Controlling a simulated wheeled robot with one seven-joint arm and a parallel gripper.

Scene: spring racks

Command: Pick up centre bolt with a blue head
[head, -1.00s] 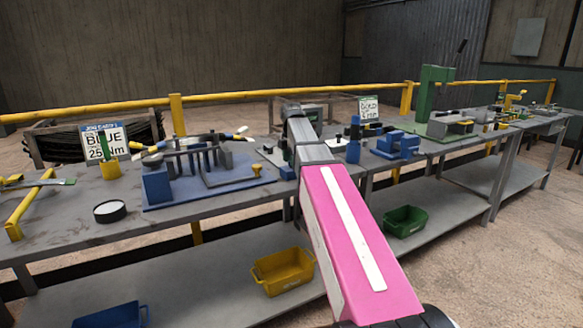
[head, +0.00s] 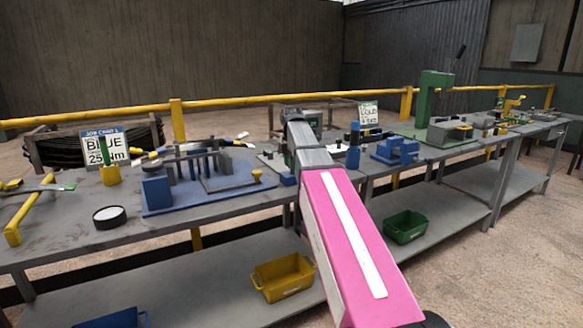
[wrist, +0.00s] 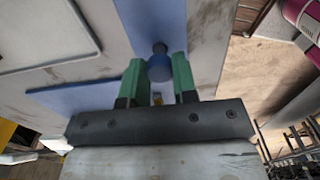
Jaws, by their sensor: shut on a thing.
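In the wrist view the bolt with the blue head (wrist: 160,68) sits between the two green fingers of my gripper (wrist: 157,74). The fingers are shut on it. A small dark round part shows just beyond the blue head. A blue plate (wrist: 158,18) lies behind the bolt. How far the bolt stands from this plate I cannot tell. In the head view my gripper and the bolt are hidden behind my pink and grey arm.
A blue fixture (head: 215,196) with dark posts stands left of my arm on the grey bench. A blue vise (head: 397,150) and a green press (head: 433,105) stand to the right. Yellow (head: 283,277) and green (head: 404,227) bins sit on the lower shelf. A yellow rail runs behind.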

